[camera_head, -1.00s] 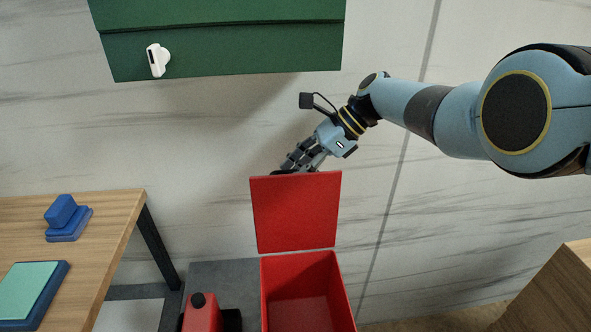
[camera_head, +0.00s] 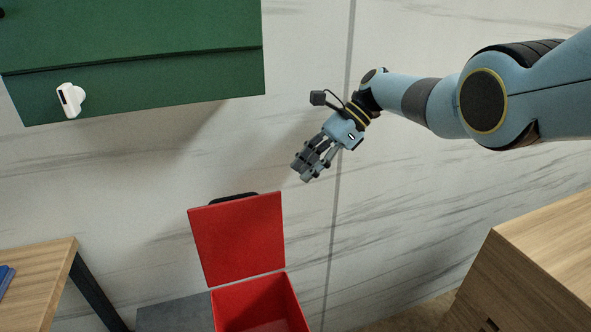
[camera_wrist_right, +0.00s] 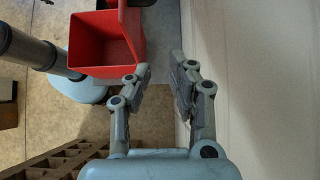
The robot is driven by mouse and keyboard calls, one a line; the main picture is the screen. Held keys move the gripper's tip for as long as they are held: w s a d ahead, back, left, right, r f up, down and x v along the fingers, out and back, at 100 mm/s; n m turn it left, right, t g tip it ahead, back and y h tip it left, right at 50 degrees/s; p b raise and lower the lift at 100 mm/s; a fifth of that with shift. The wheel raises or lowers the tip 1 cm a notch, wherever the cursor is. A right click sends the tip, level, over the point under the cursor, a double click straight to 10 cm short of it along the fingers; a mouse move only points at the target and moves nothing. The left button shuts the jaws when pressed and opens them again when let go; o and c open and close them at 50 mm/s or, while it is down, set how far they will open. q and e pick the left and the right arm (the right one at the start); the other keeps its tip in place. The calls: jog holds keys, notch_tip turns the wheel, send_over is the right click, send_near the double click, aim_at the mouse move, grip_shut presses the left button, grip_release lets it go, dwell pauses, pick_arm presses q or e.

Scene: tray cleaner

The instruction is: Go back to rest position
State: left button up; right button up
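My right gripper (camera_head: 306,170) hangs in the air in front of the white wall, up and right of the red bin's raised lid (camera_head: 238,238). It is clear of the lid and touches nothing. In the right wrist view my right gripper (camera_wrist_right: 160,75) shows its two fingers apart with nothing between them. The red bin (camera_head: 260,304) stands open and looks empty in the part that shows; its open box also shows in the right wrist view (camera_wrist_right: 98,42). My left gripper is in neither view.
A green cabinet (camera_head: 150,85) with a white handle hangs on the wall at upper left. A wooden table (camera_head: 40,275) is at lower left, with a bit of a blue object on it. A wooden cabinet (camera_head: 550,245) stands at lower right. The wall (camera_head: 420,215) between is clear.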

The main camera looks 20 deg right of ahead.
jog(key=shift+f, duration=0.1)
dwell(0.3)
jog(key=s+d+f+g+h+b, duration=0.1)
jog(key=s+f+g+h+b, duration=0.55)
jog(key=s+f, duration=3.65)
jog(key=s+d+f+n+t+h+b, duration=0.1)
jog(key=s+d+f+n+t+b, duration=0.2)
jog(key=s+f+n, duration=0.6)
jog(key=s+d+f+n+h+b, duration=0.1)
jog(key=s+d+f+n+b, duration=0.3)
jog(key=s, duration=1)
jog(key=w+f+n+t+h, duration=0.1)
jog(key=w+f+n+t, duration=0.1)
jog(key=w+n+t, duration=0.2)
jog(key=w+n, duration=0.1)
jog(key=w, duration=0.2)
jog(key=shift+w+d+f+b, duration=0.3)
jog(key=shift+w, duration=0.05)
